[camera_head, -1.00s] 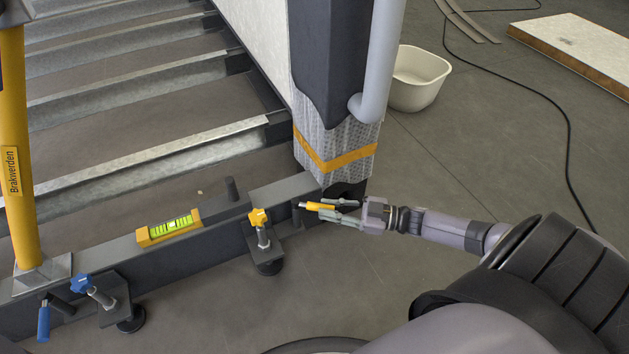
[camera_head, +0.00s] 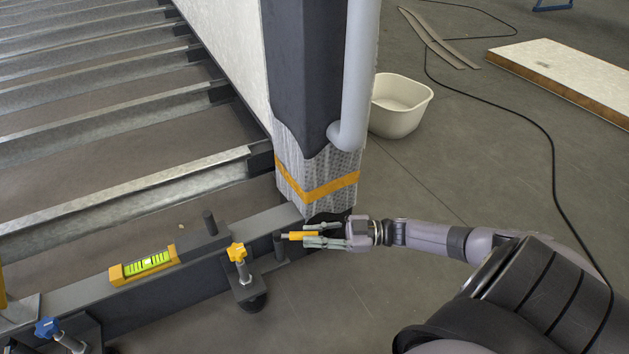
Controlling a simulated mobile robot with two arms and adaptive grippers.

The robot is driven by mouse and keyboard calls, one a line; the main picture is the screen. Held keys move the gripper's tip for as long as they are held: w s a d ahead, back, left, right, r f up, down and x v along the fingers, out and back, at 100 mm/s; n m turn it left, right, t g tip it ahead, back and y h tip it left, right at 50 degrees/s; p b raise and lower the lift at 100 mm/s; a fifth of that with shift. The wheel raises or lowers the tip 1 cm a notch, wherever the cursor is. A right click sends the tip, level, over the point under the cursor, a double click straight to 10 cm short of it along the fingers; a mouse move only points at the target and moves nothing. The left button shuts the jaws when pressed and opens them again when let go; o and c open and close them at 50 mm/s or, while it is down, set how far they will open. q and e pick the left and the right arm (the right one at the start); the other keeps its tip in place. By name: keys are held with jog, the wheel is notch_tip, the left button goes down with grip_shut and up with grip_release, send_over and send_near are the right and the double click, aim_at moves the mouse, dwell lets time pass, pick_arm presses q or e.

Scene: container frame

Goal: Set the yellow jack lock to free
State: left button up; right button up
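The yellow jack (camera_head: 237,253) stands against the front of the dark beam, with a yellow star knob on top and a dark round foot. Its lock is a lever with a yellow handle (camera_head: 298,236), lying roughly level to the right of a dark peg near the beam's right end. My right gripper (camera_head: 305,235) comes from the right, with one finger above and one below the handle's right end. The lever's pivot is partly hidden. My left gripper is not in view.
A yellow spirit level (camera_head: 146,264) lies on the beam (camera_head: 85,288). A blue-knobbed jack (camera_head: 48,328) shows at the lower left. A wrapped dark post (camera_head: 305,70) with a grey pipe stands behind my gripper. A white tub (camera_head: 400,108) stands on the floor beyond.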

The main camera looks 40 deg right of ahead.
jog(key=o, duration=0.4)
jog(key=shift+s+d, duration=0.1)
jog(key=v, duration=1.1)
jog(key=shift+s+d, duration=0.3)
jog(key=shift+c, duration=0.3)
